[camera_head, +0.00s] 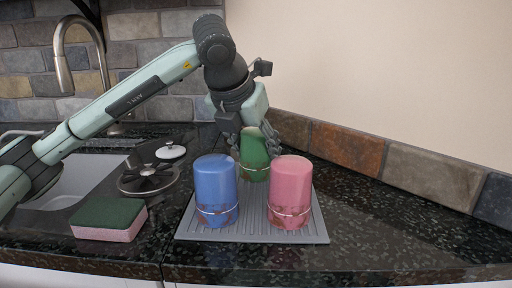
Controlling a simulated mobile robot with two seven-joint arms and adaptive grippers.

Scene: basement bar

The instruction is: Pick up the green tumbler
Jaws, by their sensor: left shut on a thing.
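The green tumbler (254,157) stands at the back of a grey ridged drying mat (250,238), behind a blue tumbler (215,190) and a pink tumbler (290,192). I cannot tell whether the tumbler's base is touching the mat. My right gripper is not in view.
A green and pink sponge (109,219) lies at the left front by the sink (75,180). A dark round drainer (148,178) and a white-topped stopper (171,152) sit left of the mat. The tiled wall edge (345,148) runs close behind. The right counter (400,235) is clear.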

